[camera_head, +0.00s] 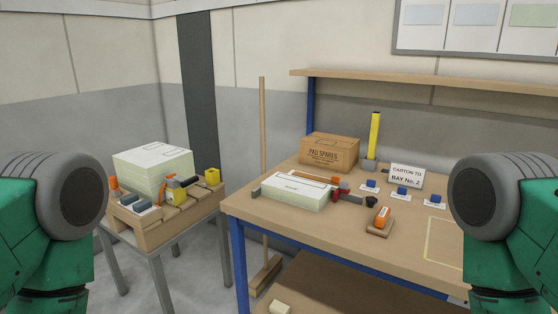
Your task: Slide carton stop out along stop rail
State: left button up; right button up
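A long white carton (295,190) lies on the workbench near its left end. A dark red block, which looks like the carton stop (341,194), stands at the carton's right end; I cannot tell whether it touches the carton. A short bar, apparently the stop rail (356,199), runs right from the block to a black knob (371,202). Much of the rail is hidden behind the carton or too small to make out. Neither of my grippers shows; only my green and grey arm parts are at the left and right edges.
Behind stand a PAD SPARES box (329,153), a yellow post (374,136) and a sign (406,176).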

aim_at(344, 187)
jog(key=i+j, duration=0.1)
jog(key=i, duration=0.2)
jog(key=i+j+z, duration=0.1)
jog(key=i+z, duration=0.15)
jog(key=z, duration=0.25)
jog(key=i+j+z, duration=0.15)
jog(key=z, duration=0.3)
jog(key=i+j, duration=0.05)
